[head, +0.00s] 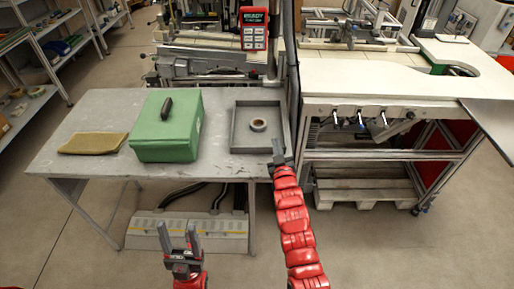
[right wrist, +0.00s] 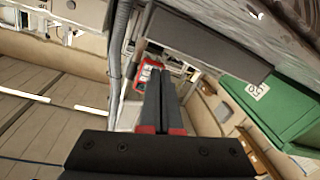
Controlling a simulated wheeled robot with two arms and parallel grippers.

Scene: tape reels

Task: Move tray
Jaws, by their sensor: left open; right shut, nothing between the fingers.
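The tray (head: 250,149) is a shallow grey square tray on the right part of the grey table. A tape reel (head: 258,124) lies inside it. My right gripper (head: 277,148) is at the tray's front right corner, with its fingers shut and nothing between them. I cannot tell whether it touches the tray. In the right wrist view the shut fingers (right wrist: 163,90) point forward, and a dark grey wall, apparently the tray (right wrist: 205,42), is above and to the right of them. My left gripper (head: 179,238) is open and empty in front of the table, below its top.
A green box (head: 166,127) with a black handle stands left of the tray; it also shows in the right wrist view (right wrist: 270,108). A brown cloth or mat (head: 93,143) lies further left. A white workbench (head: 390,80) stands to the right. The table (head: 215,165) is bare in front.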

